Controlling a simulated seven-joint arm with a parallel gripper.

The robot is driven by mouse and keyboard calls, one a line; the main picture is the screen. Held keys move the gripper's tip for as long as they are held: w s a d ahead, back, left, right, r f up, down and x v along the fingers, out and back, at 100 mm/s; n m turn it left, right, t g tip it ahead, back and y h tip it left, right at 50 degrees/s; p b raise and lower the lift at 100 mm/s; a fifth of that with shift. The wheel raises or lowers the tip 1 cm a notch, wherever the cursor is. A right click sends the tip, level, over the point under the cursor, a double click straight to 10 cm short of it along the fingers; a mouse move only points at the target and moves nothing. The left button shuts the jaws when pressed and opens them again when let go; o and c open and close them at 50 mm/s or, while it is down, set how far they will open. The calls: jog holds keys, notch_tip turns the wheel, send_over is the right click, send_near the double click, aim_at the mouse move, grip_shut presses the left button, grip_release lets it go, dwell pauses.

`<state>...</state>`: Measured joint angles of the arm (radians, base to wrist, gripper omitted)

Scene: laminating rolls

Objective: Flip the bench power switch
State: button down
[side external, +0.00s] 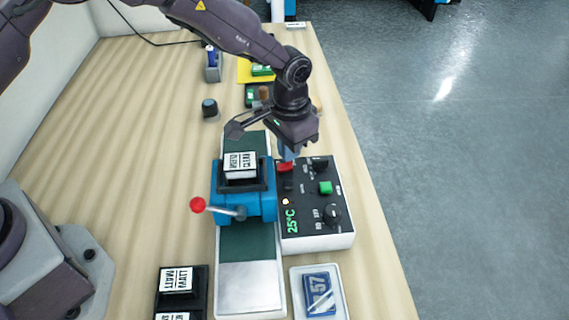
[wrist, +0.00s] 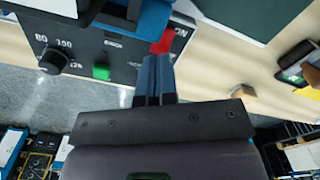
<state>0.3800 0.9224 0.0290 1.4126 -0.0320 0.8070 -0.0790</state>
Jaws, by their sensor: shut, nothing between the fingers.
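The bench power switch is a red rocker (side external: 285,167) at the back left corner of the black control panel (side external: 309,214). In the wrist view the red switch (wrist: 164,43) shows just beyond my fingertips. My gripper (side external: 288,158) is shut and empty, pointing down at the switch; its blue fingers (wrist: 155,62) are together. The fingertips are at or very close to the switch; I cannot tell whether they touch it. The panel also has a green button (side external: 325,187), a knob (side external: 331,213), a lit indicator (side external: 285,202) and a green 25°C display (side external: 292,221).
A blue laminator (side external: 243,205) with a red-tipped lever (side external: 198,205) stands left of the panel, over a green-topped track (side external: 250,243). A white tray (side external: 342,292) with a blue item and a black tray (side external: 200,309) sit in front. The left bench surface is clear.

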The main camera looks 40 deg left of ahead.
jog(key=shift+f, duration=1.35)
dwell(0.6)
jog(key=shift+r, duration=3.55)
jog(key=shift+r, duration=0.1)
notch_tip(320, 180, up, 10)
jog(key=t, duration=0.1)
send_over(289, 165)
jog(key=s+a, duration=0.3)
jog(key=a, duration=0.2)
jog(key=s+a+r+n+t, duration=0.1)
jog(key=s+a+r+t, duration=0.1)
jog(key=s+a+r, duration=0.5)
jog(key=s+a+r+n+t, duration=0.1)
jog(key=s+a+r, duration=0.1)
jog(key=s, duration=0.6)
jog(key=s+a+r+n+t, duration=0.1)
jog(key=s+a+r, duration=0.1)
jog(key=s, duration=0.6)
jog(key=shift+s+a+r+t, duration=0.15)
jog(key=shift+a+t, duration=0.15)
jog(key=shift+a, duration=0.35)
